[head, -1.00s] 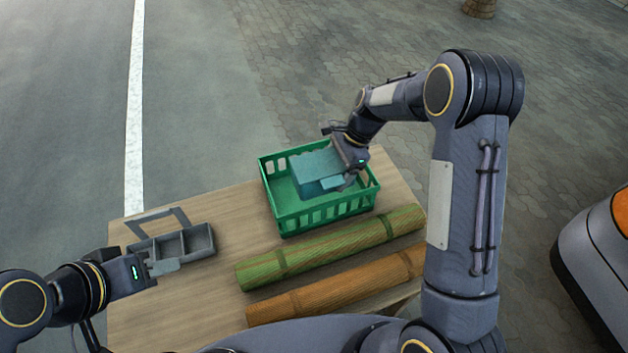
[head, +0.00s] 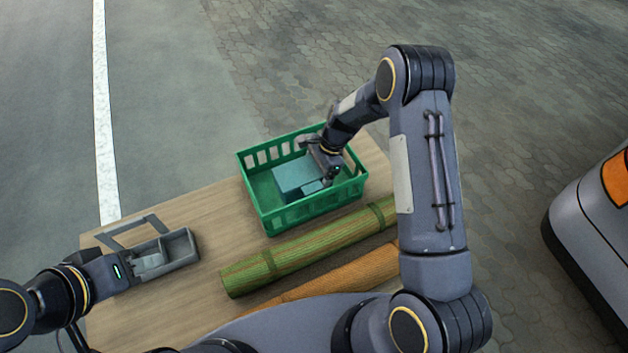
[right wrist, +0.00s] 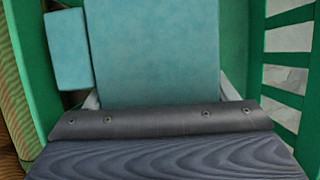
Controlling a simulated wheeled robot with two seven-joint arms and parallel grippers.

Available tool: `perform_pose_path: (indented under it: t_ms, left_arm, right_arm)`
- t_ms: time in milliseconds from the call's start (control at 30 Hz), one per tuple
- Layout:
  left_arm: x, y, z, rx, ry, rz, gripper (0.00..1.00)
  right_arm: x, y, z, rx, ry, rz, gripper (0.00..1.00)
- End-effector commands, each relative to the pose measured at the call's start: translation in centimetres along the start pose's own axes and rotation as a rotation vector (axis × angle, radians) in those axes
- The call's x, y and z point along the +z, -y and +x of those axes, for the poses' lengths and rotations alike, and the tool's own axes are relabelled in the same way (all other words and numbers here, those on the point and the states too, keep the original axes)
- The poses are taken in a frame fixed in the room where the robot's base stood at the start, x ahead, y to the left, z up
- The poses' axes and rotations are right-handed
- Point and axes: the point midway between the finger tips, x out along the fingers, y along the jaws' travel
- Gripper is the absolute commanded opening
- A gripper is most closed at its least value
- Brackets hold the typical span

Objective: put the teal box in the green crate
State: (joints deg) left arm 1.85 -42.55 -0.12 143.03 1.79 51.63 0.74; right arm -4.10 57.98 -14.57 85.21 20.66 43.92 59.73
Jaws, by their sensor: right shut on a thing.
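The teal box (head: 296,177) is down inside the green crate (head: 270,222), below its rim. My right gripper (head: 322,167) reaches into the crate from the back right and is shut on the box. In the right wrist view, the box (right wrist: 155,50) fills the middle between the fingertips. A smaller teal block (right wrist: 68,50) shows beside it; I cannot tell whether it is joined to the box. Whether the box touches the crate floor is hidden. My left gripper (head: 148,264) is at the grey caddy, and its jaw opening is unclear.
The grey divided caddy (head: 182,247) with a handle stands at the left of the wooden table (head: 200,215). A green rolled mat (head: 300,252) and an orange rolled mat (head: 335,280) lie in front of the crate. A vehicle (head: 590,225) stands at the right.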

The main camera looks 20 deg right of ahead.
Motion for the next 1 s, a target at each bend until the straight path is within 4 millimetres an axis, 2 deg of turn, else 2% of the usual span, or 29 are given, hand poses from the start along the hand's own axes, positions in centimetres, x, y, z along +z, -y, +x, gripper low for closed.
perform_pose_path:
  t_ms: [233, 600, 633, 700, 767, 1000]
  left_arm:
    - [0.0, 0.0, -0.1, 0.000, 0.000, 0.000, 0.36]
    - [0.1, 0.1, 0.3, 0.000, 0.000, 0.000, 0.36]
    - [0.1, 0.1, 0.2, 0.000, 0.000, 0.000, 0.36]
    - [0.1, 0.1, 0.1, 0.000, 0.000, 0.000, 0.36]
    - [0.1, 0.1, 0.1, 0.000, 0.000, 0.000, 0.36]
    - [0.0, 0.0, 0.0, 0.000, 0.000, 0.000, 0.36]
  right_arm:
    - [-1.3, -0.1, 3.0, 0.001, 0.000, 0.001, 0.48]
    - [-1.5, 0.0, 3.5, -0.001, 0.000, 0.000, 0.48]
    - [-1.4, 0.0, 3.4, 0.000, -0.001, 0.000, 0.82]
    - [-1.4, 0.0, 3.4, 0.000, -0.001, 0.000, 0.91]
    - [-1.4, 0.0, 3.4, 0.000, -0.001, 0.000, 0.99]
    - [-1.4, 0.0, 3.2, 0.000, -0.001, 0.000, 1.00]
